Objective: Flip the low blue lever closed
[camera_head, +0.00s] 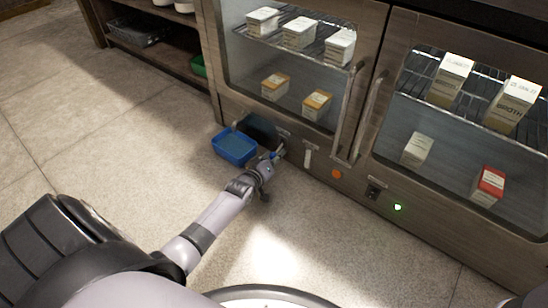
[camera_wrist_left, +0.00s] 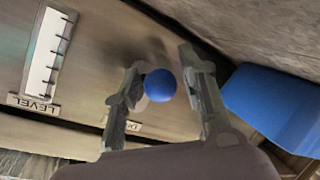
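The low lever's round blue knob (camera_wrist_left: 160,85) shows in the left wrist view, in front of the steel cabinet panel. It lies between the two fingers of my left gripper (camera_wrist_left: 161,62), closer to the left finger. The fingers stand apart, with a gap to the right finger. Whether the left finger touches the knob I cannot tell. The lever's arm is hidden behind the knob and fingers. In the head view my left gripper (camera_head: 274,157) is low at the cabinet's base, and the lever is too small to make out. My right gripper is not in view.
A blue bin (camera_head: 235,148) stands on the floor left of my gripper; it also shows in the wrist view (camera_wrist_left: 272,108). A white level strip (camera_wrist_left: 47,52) is on the panel. An orange button (camera_head: 337,174) and a green light (camera_head: 397,207) are further right.

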